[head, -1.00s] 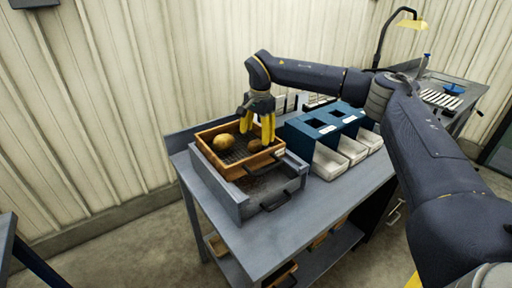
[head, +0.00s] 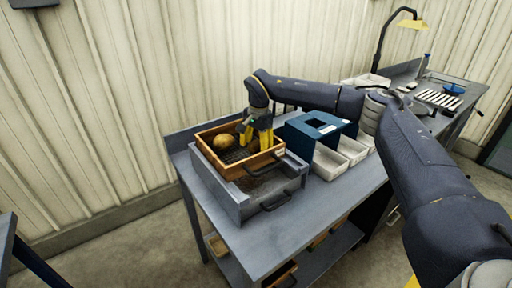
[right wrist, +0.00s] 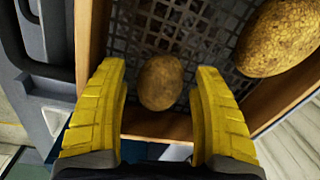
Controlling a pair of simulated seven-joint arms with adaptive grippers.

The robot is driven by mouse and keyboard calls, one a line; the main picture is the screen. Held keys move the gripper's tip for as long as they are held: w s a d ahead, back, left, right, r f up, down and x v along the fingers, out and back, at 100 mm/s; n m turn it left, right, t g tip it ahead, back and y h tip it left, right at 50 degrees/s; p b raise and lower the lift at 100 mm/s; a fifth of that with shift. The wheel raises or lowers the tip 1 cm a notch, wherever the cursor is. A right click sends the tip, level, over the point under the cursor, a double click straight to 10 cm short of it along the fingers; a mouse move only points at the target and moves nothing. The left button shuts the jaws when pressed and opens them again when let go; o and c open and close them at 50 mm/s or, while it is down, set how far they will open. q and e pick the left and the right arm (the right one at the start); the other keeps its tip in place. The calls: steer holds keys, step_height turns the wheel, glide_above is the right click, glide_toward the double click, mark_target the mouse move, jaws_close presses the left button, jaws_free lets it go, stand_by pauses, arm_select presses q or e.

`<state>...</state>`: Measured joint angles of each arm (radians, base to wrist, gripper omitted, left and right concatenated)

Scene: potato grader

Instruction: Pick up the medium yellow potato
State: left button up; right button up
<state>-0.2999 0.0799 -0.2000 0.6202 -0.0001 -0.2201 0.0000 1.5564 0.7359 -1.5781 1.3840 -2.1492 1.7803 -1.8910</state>
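A wooden-framed tray with a dark mesh floor (head: 207,156) holds two potatoes. The larger yellow potato (head: 223,142) lies at its left; in the right wrist view it is at the upper right (right wrist: 280,36). A smaller yellow-brown potato (right wrist: 160,83) lies on the mesh near the frame; in the head view my gripper hides it. I cannot tell for certain which one counts as medium. My right gripper (head: 256,144) is down in the tray, pointing down. In the right wrist view its yellow fingers are apart, one on each side of the smaller potato, with gaps. My left gripper is not seen.
The tray sits on a grey box with dark handles (head: 236,207) on a grey bench (head: 283,228). Right of it stand a blue box with openings (head: 318,126) and white bins (head: 328,163). The wooden frame edge is close to the fingers.

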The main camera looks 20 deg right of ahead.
steer(key=c, duration=1.2)
steer(key=shift+r, duration=0.2)
steer(key=shift+c, duration=0.2)
